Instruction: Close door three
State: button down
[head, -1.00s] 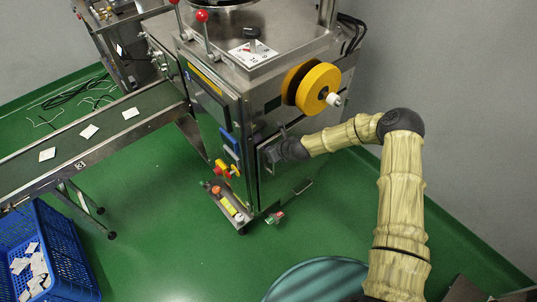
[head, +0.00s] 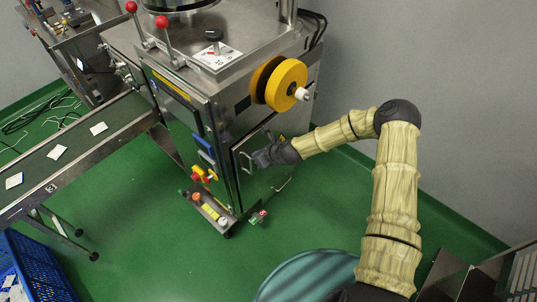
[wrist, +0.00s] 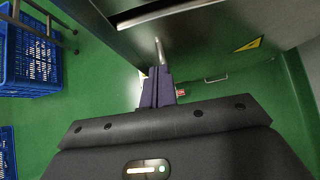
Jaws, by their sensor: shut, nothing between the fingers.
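The steel machine (head: 180,95) has a grey lower door panel (head: 268,190) on its right-hand face, with an upright handle (head: 246,162) near the front corner. I cannot read a door number. In the wrist view my shut dark fingers (wrist: 158,86) point at a metal handle (wrist: 159,50).
A yellow reel (head: 283,83) juts out above my gripper. A conveyor (head: 75,160) with white packets is at left, above a blue crate (head: 30,270). A low unit (head: 210,211) stands at the machine's foot.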

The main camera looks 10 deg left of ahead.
jog(key=v, duration=0.7)
jog(key=shift+s, duration=0.15)
jog(key=shift+d+r, duration=0.1)
jog(key=shift+r, duration=0.05)
jog(key=s+d+r+n+g+h+p, duration=0.1)
jog(key=s+d+r+n+h+p, duration=0.1)
jog(key=s+d+r+n, duration=0.7)
jog(key=s+d+r+n+g+h+p, duration=0.2)
jog(key=s+d+r+n+h, duration=0.3)
jog(key=s+d+r+n, duration=0.5)
jog(key=d+r+n+p, duration=0.1)
jog(key=d+r+n, duration=0.2)
jog(key=r+n, duration=0.3)
jog(key=shift+s+r+n+p, duration=0.25)
jog(key=shift+r+n+p, duration=0.05)
jog(key=shift+w, duration=0.1)
